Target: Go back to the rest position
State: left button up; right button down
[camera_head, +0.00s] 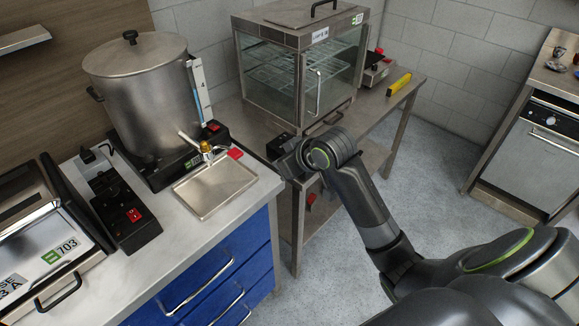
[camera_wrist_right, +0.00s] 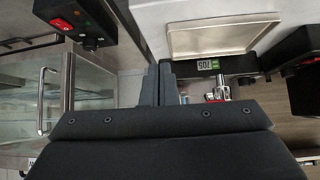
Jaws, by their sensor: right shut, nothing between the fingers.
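My right arm comes in from the lower right in the head view and reaches across the floor gap. Its dark gripper (camera_head: 281,149) hangs near the gap between the blue-drawer counter and the steel table, right of the drip tray. In the right wrist view the two fingers (camera_wrist_right: 158,84) are together with nothing visible between them. My left gripper is in neither view.
A steel urn (camera_head: 145,95) with a tap stands behind the drip tray (camera_head: 214,187) on the counter. A glass display cabinet (camera_head: 305,75) stands on the steel table beyond my gripper. Open floor (camera_head: 430,170) lies to the right.

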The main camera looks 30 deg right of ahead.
jog(key=shift+s+f, duration=0.15)
dwell(0.4)
jog(key=s+d+f+m+g+h, duration=0.1)
jog(key=s+d+f, duration=0.15)
jog(key=f, duration=0.85)
jog(key=s+d+f+m+g+h, duration=0.1)
jog(key=s+d+f, duration=0.15)
jog(key=f, duration=0.85)
jog(key=s+d+f+m+g, duration=0.15)
jog(key=s+f, duration=0.25)
jog(key=f, duration=0.7)
jog(key=s+d+f+g+h, duration=0.1)
jog(key=s+d+f+g, duration=0.1)
jog(key=s+f, duration=1.1)
jog(key=s+a+f+g, duration=0.1)
jog(key=s+f, duration=0.3)
jog(key=s, duration=0.8)
jog(key=s+a+f+g, duration=0.1)
jog(key=s+f, duration=0.3)
jog(key=s, duration=0.8)
jog(key=shift+s+a, duration=0.2)
jog(key=shift+a, duration=0.1)
